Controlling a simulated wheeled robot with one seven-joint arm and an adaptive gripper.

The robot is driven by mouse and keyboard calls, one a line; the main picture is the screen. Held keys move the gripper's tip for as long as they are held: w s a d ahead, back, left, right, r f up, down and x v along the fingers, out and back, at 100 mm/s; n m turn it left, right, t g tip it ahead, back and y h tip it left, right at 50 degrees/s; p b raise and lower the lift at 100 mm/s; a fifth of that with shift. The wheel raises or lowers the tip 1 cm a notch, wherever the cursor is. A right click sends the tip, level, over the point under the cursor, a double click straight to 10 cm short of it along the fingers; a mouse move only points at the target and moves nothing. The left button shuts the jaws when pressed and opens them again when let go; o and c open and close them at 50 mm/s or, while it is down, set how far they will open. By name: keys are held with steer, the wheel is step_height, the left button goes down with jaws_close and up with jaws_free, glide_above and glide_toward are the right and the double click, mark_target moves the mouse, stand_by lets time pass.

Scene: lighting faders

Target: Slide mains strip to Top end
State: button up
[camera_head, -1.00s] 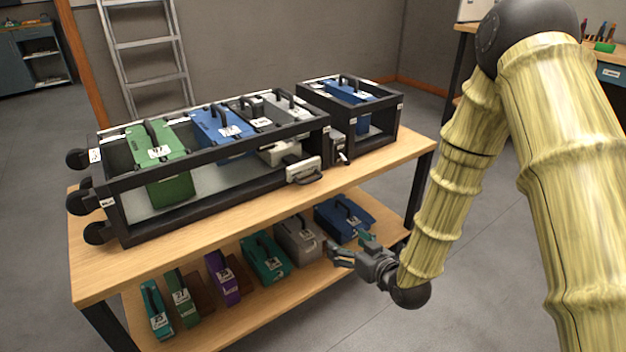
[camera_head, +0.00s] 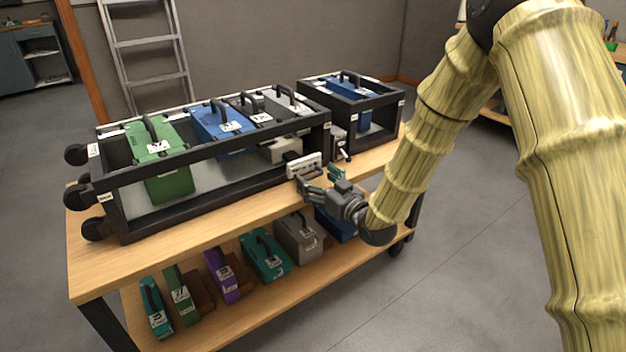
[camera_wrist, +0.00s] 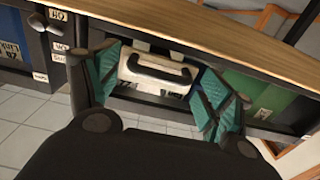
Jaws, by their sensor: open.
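A cream block with a dark bar handle sits on the front rail of the large black rack (camera_head: 215,207), near its right end; I take it for the mains strip (camera_head: 304,160). No readable label confirms this. The strip also shows in the wrist view (camera_wrist: 150,84), with its handle facing me. My gripper (camera_head: 318,182) is open just in front of it, over the front edge of the bench. In the wrist view, the teal fingers of my gripper (camera_wrist: 160,85) stand on either side of the handle. I cannot tell whether they touch it.
The rack holds a green case (camera_head: 160,160), a blue case (camera_head: 222,125) and grey ones. A smaller black rack (camera_head: 378,98) with a blue case stands to its right. Several cases sit on the lower shelf (camera_head: 225,316). The bench top (camera_head: 160,262) is clear in front of the rack.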

mark_target(322, 173)
steer(key=shift+x, duration=1.05)
steer(key=shift+c, duration=0.4)
steer(key=c, duration=1.2)
steer(key=shift+w+d+r+p, duration=0.1)
steer(key=shift+w+d+p, duration=0.1)
steer(key=shift+w+d, duration=0.3)
steer(key=shift+w+d+p, duration=0.15)
steer(key=shift+w+d, duration=0.15)
steer(key=shift+d, duration=0.4)
steer(key=o, duration=1.3)
steer(key=shift+w+d, duration=0.1)
steer(key=shift+w, duration=0.05)
steer(key=shift+f, duration=0.2)
